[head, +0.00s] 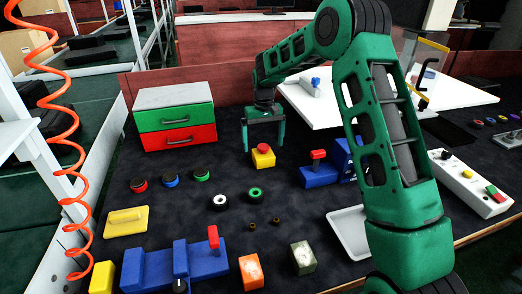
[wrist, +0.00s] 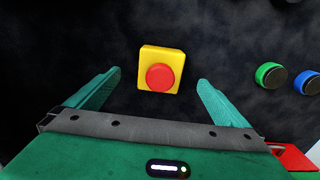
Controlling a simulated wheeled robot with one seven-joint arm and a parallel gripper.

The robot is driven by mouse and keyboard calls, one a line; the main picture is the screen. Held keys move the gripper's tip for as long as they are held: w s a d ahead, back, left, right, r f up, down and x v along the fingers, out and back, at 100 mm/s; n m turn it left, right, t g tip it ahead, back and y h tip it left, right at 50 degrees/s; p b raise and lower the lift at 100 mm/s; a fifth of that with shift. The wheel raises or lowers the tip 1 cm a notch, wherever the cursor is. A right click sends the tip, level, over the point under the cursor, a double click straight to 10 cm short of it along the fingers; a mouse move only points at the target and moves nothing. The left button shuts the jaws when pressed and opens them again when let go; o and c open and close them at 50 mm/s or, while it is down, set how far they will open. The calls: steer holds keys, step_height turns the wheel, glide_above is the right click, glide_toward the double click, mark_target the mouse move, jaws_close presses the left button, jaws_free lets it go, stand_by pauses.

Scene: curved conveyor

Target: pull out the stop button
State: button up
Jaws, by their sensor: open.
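The stop button is a red round cap (head: 263,148) on a yellow box (head: 263,160) that stands on the dark table. In the wrist view the red cap (wrist: 160,76) faces the camera, on the yellow box (wrist: 146,57). My gripper (head: 263,148) points down at the box, its two green fingers apart. In the wrist view my gripper (wrist: 158,80) is open and empty, with one finger to each side of the button. Whether the fingers are level with the cap or above it, I cannot tell.
A drawer unit with a green drawer (head: 173,117) and a red drawer (head: 178,138) stands behind to the left. Red, blue and green round buttons (head: 170,180) lie left of the stop button. A blue block with a red lever (head: 320,172) stands to the right. Two rings (head: 220,202) lie in front.

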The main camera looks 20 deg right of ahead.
mark_target(263, 146)
steer(key=shift+r, duration=3.1)
